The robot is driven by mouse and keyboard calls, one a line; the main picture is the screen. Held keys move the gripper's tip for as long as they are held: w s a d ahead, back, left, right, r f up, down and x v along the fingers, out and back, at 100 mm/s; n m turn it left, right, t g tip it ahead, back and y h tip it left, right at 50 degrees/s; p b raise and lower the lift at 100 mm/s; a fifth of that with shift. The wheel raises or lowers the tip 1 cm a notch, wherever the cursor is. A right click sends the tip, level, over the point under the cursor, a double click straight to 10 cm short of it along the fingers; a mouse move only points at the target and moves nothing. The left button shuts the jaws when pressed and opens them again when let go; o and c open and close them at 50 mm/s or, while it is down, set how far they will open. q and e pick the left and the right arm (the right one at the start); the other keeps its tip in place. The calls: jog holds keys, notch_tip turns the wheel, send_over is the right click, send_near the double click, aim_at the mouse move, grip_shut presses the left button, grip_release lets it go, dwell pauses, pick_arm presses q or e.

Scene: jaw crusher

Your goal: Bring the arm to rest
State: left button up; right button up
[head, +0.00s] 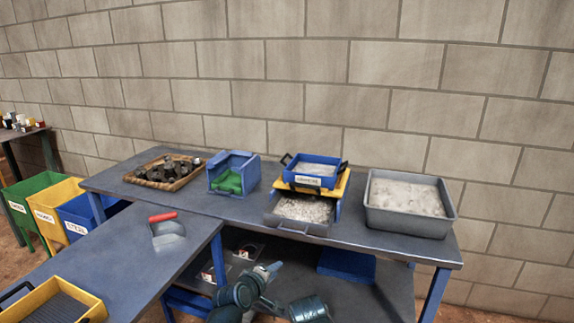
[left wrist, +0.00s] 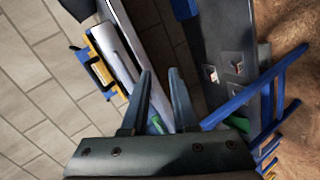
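My left arm is folded low at the bottom middle of the head view, with its gripper (head: 270,268) in front of the long table's lower shelf. In the left wrist view the two fingers of my left gripper (left wrist: 160,72) stand apart, with nothing between them. The gripper touches nothing that I can see. My right gripper does not show in either view.
The long table (head: 345,222) holds a grey tray of pale powder (head: 408,195), a blue sieve box (head: 312,170), a blue bin (head: 233,172) and a rock tray (head: 165,172). A scoop (head: 167,230) and yellow tray (head: 55,300) lie on the near table (head: 120,260).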

pick_arm(q)
jog(key=s+a+f+m+g+y, duration=0.5)
jog(key=s+a+f+m+g, duration=0.65)
jog(key=s, duration=0.45)
jog(key=s+d+m+y, duration=0.1)
jog(key=s+d+m, duration=0.2)
jog(key=s+d, duration=0.5)
notch_tip(320, 180, up, 17)
jog(key=w+d+p, duration=0.1)
jog(key=w+p, duration=0.1)
jog(key=p, duration=1.6)
jog(key=shift+d+r, duration=0.2)
jog(key=shift+d, duration=0.2)
jog(key=shift+n+g, duration=0.25)
